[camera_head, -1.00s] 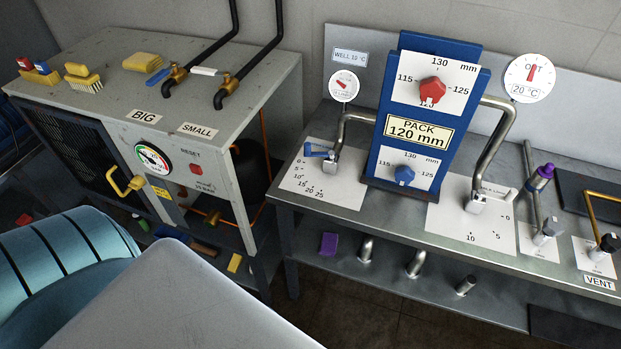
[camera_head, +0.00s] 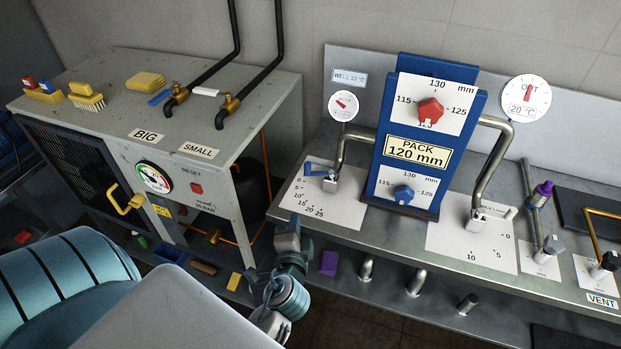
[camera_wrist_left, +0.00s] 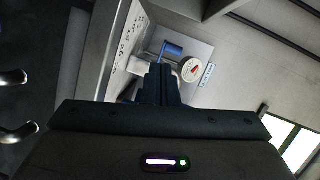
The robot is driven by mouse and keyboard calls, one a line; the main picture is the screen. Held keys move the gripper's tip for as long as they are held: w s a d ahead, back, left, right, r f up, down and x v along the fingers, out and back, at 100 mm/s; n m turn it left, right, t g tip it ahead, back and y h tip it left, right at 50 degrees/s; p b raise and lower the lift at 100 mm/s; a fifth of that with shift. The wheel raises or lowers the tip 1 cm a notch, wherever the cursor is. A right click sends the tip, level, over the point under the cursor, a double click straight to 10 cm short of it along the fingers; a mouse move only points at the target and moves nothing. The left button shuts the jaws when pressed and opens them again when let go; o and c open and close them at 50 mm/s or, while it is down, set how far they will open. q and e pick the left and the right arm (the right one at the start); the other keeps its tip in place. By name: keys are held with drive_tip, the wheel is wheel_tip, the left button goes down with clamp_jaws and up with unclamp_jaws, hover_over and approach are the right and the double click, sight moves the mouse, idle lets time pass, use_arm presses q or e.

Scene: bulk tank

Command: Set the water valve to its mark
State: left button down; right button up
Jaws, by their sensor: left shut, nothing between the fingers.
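The water valve, a small lever with a blue handle (camera_head: 318,169), stands on a white scale plate (camera_head: 325,205) marked 0 to 25 at the left of the bench. The handle points left, near the 0 end. A bent steel pipe rises behind it. My left gripper (camera_head: 292,222) is below and left of the plate, in front of the bench edge, apart from the valve. In the left wrist view, its dark fingers (camera_wrist_left: 160,82) are shut and empty, and the blue handle (camera_wrist_left: 172,49) shows beyond them. My right gripper is not in view.
A blue panel (camera_head: 447,71) with red and blue knobs stands right of the valve. A round gauge (camera_head: 343,105) is above it. A grey cabinet (camera_head: 112,70) with a yellow handle stands at left. Steel stubs (camera_head: 417,280) line the lower shelf.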

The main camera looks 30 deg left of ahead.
use_arm(q)
drive_tip(key=w+m+p, duration=0.1)
drive_tip(key=w, duration=0.3)
drive_tip(key=w+r+m+t+p, duration=0.1)
drive_tip(key=w+p, duration=0.1)
drive_tip(key=w, duration=0.2)
drive_tip(key=w+r+m+t+h+p, duration=0.1)
drive_tip(key=w+m, duration=0.1)
drive_tip(key=w, duration=0.2)
drive_tip(key=shift+a, duration=0.4)
drive_tip(key=shift+w+a+p, duration=0.25)
drive_tip(key=shift+a+p, duration=0.15)
drive_tip(key=shift+a, duration=0.2)
drive_tip(key=shift+w+a+p, duration=0.2)
drive_tip(key=shift+a+p, duration=0.2)
drive_tip(key=shift+a, duration=0.15)
drive_tip(key=shift+w+a+f, duration=0.1)
drive_tip(key=shift+a, duration=0.25)
drive_tip(key=shift+w+a+f, duration=0.1)
drive_tip(key=shift+a+f, duration=0.05)
drive_tip(key=shift+a, duration=0.25)
